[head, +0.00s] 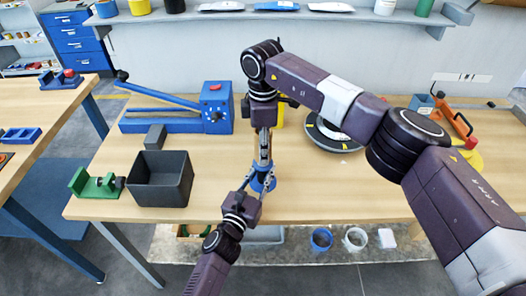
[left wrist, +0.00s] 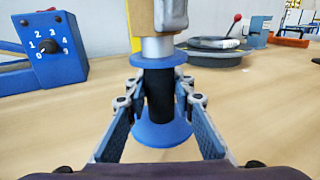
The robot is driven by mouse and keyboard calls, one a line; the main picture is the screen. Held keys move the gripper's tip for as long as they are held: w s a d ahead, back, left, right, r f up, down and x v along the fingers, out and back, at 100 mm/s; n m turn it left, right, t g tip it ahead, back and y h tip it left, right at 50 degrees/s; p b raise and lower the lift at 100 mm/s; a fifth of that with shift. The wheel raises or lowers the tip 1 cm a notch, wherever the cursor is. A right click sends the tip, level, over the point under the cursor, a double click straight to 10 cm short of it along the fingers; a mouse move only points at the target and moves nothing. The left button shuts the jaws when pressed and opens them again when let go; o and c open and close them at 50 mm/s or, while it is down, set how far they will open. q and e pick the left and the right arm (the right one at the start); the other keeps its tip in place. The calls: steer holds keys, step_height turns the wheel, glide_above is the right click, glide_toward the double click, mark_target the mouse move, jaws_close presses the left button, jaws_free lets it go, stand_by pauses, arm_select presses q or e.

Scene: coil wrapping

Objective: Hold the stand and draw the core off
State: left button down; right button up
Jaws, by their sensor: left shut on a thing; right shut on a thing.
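The blue stand (head: 264,184) is upright near the table's front edge. In the left wrist view it has a round blue foot (left wrist: 160,134), a black middle, a blue flange and a pale grey post (left wrist: 158,47). My left gripper (head: 259,182) is shut on the black middle, one finger on each side. A tan piece (left wrist: 143,14), apparently the core, is at the top of the post, cut off by the frame. My right gripper (head: 264,158) points down from above and is shut on the core; its grey finger shows beside it. Whether the post still reaches inside the core is hidden.
A black bin (head: 160,178), a green clamp (head: 94,185) and a blue lever device (head: 216,108) stand on the left of the table. A dark round turntable (head: 335,135) is behind my right arm. The table right of the stand is clear.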

steer(key=shift+r, duration=3.6)
arm_select(q)
steer(key=c, duration=1.6)
jaws_free()
